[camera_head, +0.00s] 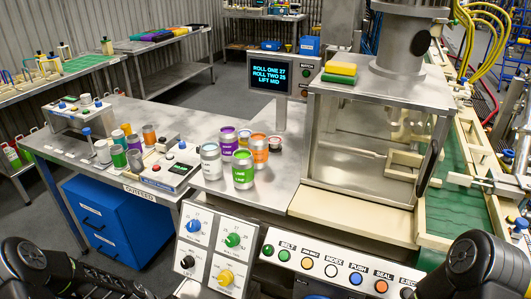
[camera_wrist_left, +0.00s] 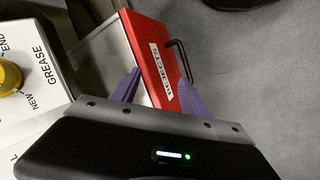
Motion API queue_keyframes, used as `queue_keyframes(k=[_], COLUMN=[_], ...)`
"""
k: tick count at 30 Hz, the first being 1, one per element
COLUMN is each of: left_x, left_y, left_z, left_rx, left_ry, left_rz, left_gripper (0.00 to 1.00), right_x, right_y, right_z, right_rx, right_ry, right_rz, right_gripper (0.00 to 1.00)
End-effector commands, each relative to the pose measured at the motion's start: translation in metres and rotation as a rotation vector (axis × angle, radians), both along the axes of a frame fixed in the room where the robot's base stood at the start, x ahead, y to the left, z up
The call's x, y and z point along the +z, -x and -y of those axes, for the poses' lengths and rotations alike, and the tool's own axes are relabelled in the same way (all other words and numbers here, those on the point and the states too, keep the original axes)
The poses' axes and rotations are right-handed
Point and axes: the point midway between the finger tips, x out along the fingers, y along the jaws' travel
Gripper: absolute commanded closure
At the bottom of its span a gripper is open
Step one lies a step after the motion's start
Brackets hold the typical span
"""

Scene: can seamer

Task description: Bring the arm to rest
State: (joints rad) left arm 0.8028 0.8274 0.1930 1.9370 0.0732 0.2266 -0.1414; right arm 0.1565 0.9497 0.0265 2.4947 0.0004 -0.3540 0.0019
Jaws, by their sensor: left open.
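My left gripper (camera_wrist_left: 158,92) shows in the left wrist view with its two purple fingers apart and nothing held between them. A red bin marked REJECTS (camera_wrist_left: 154,70) lies beyond and between the fingers; I cannot tell how far below them it is. In the head view, a dark part of my left arm (camera_head: 28,262) shows at the bottom left corner, and a dark part of my right arm (camera_head: 468,262) at the bottom right. Neither gripper's fingertips can be seen in the head view.
The control panel (camera_head: 212,248) with knobs and the button strip (camera_head: 325,262) stand close in front, between my arms. Several cans, including a green one (camera_head: 243,170), stand on the steel bench. The seamer's clear-walled housing (camera_head: 372,150) is at right. A yellow knob (camera_wrist_left: 8,76) is left of my left gripper.

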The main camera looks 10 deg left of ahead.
Motion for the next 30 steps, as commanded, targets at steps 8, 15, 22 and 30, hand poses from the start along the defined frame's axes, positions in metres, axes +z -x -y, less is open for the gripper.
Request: queue_keyframes(k=[8, 15, 22, 30], left_x=[-0.007, 0.002, 0.004, 0.004], left_y=[0.122, 0.168, 0.167, 0.167], left_z=[0.179, 0.225, 0.228, 0.228], left_rx=[-0.263, -0.478, -0.492, -0.491], left_ry=[-0.078, -0.073, -0.074, -0.073], left_rz=[0.025, 0.004, 0.011, 0.012], left_gripper=[0.47, 0.47, 0.47, 0.47], right_x=[0.0, 0.0, 0.0, 0.0], right_y=[0.0, 0.0, 0.0, 0.0], right_z=[0.0, 0.0, 0.0, 0.0], right_rx=[0.0, 0.0, 0.0, 0.0], right_ry=[0.0, 0.0, 0.0, 0.0], right_rz=[0.0, 0.0, 0.0, 0.0], right_gripper=[1.0, 1.0, 1.0, 1.0])
